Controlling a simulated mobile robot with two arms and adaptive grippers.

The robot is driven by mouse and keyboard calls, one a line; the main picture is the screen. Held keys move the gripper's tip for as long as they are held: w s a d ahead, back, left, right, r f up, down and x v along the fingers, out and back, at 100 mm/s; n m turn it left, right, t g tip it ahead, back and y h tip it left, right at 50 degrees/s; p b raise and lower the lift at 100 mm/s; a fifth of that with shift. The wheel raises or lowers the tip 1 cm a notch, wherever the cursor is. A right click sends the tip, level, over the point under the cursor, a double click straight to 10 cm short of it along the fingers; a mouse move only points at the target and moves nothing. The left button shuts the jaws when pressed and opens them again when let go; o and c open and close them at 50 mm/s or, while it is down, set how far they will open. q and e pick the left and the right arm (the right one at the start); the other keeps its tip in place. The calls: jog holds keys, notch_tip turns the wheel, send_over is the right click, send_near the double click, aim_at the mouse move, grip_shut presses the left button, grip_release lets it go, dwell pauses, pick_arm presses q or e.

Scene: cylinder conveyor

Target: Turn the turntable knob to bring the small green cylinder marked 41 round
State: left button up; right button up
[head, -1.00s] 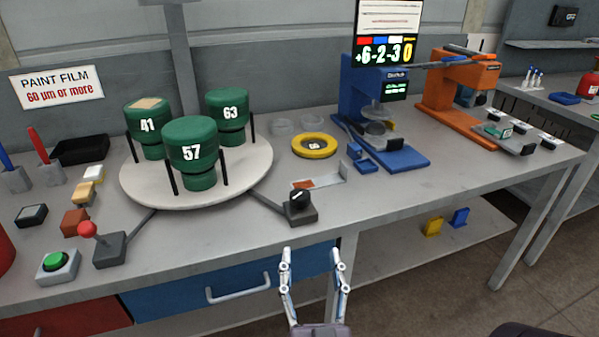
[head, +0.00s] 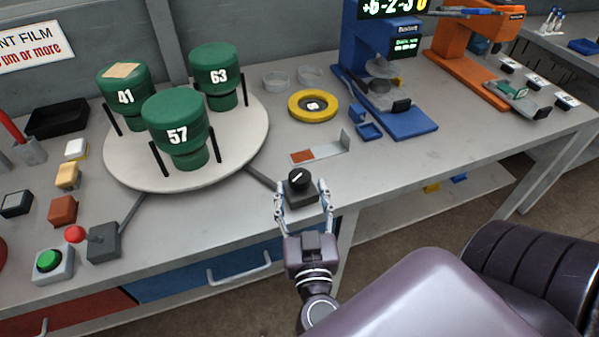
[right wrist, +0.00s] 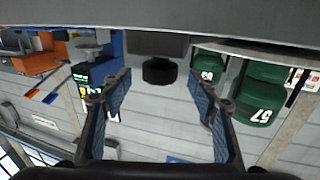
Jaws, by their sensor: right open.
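The green cylinder marked 41 (head: 124,95) stands at the left of the round white turntable (head: 232,152), with a tan patch on its top. Cylinders 57 (head: 177,125) and 63 (head: 217,75) stand on the same turntable. The black turntable knob (head: 299,181), with a white pointer line, sits on a grey box at the table's front edge. My right gripper (head: 303,189) is open, its fingers on either side of the knob in the head view. In the right wrist view the knob (right wrist: 159,71) shows ahead between the open fingers; I see no contact. My left gripper is out of view.
A red-ball lever (head: 76,234) and a green button (head: 48,260) stand at the front left. A yellow ring (head: 293,107) and a blue gauge stand (head: 405,122) lie behind and right of the knob. The tabletop right of the knob is clear.

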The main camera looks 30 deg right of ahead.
aim_at(301, 187)
jog(key=shift+x, duration=2.1)
jog(key=shift+p, duration=0.35)
jog(key=c, duration=1.2)
